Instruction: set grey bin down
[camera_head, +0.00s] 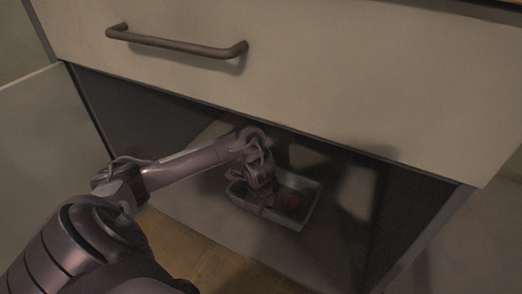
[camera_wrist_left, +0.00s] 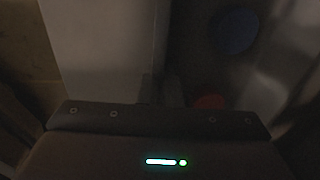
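The grey bin (camera_head: 312,210) is an open rectangular tray inside the low cabinet space, under the drawer. My left gripper (camera_head: 262,200) points down at the bin's near-left wall, and its fingers (camera_wrist_left: 160,91) look closed over that wall in the dark left wrist view. I cannot tell whether the bin's underside touches the cabinet floor. A red round thing (camera_head: 292,201) lies in the bin; it also shows in the left wrist view (camera_wrist_left: 208,101), with a dark blue round thing (camera_wrist_left: 237,30) beyond it. My right gripper is not in view.
The drawer front (camera_head: 320,80) with its bar handle (camera_head: 177,43) hangs above the opening. An open door panel (camera_head: 45,140) stands at the left. The pale cabinet floor (camera_head: 190,205) is bare left of the bin. A side wall (camera_head: 430,225) bounds the right.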

